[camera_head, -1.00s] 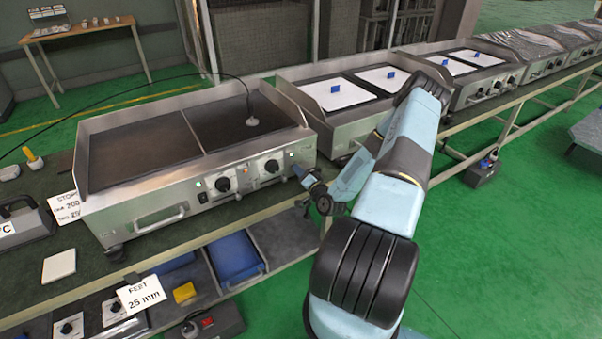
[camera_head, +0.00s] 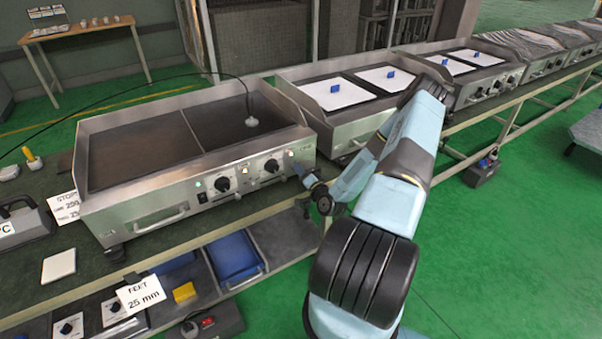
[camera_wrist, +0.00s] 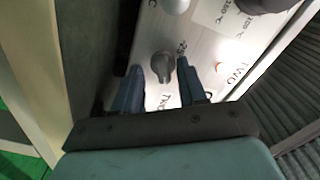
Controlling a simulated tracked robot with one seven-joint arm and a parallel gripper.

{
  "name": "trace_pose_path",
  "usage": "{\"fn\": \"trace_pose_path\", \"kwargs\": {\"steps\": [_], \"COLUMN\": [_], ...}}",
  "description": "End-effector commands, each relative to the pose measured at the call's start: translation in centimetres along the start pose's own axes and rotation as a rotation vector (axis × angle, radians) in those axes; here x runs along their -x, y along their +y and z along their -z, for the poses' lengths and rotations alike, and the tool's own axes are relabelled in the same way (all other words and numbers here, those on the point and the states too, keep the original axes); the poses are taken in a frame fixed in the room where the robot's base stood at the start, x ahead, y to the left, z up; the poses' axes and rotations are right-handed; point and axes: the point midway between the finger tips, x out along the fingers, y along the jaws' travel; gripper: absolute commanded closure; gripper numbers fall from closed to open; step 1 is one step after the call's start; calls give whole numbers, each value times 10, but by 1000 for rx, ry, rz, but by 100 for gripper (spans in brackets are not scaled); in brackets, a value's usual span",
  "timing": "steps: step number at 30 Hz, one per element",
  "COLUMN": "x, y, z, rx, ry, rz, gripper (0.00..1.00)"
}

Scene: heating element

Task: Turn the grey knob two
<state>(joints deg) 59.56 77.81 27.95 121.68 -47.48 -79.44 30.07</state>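The grey knob two (camera_wrist: 162,66) is a small round knob with a raised grip on the metal front panel in the wrist view. A "TWO" label and an orange lamp (camera_wrist: 218,66) are to its right. My gripper (camera_wrist: 159,74) is open, its two blue fingers on either side of the knob with visible gaps; I cannot tell how near the tips are in depth. In the head view my gripper (camera_head: 304,174) is at the right end of the griddle's front panel (camera_head: 250,172) and hides the small knob there.
Another grey knob (camera_wrist: 177,5) and a large black dial (camera_wrist: 264,4) are on the same panel. In the head view two black dials (camera_head: 271,165) are left of my gripper. A second griddle (camera_head: 352,130) stands close on the right. A cable probe (camera_head: 251,121) rests on the plate.

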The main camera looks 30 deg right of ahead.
Motion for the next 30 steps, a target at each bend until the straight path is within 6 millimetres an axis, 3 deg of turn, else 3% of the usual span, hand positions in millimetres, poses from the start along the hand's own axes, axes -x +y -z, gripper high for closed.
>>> {"fn": "trace_pose_path", "kwargs": {"steps": [8,13,30], "x": [-1,11,114], "y": [-2,-1,0], "z": [-1,-1,-1], "rx": [0,0,-2], "ry": [-1,-2,0], "rz": [4,4,1], "gripper": [60,60,60]}}
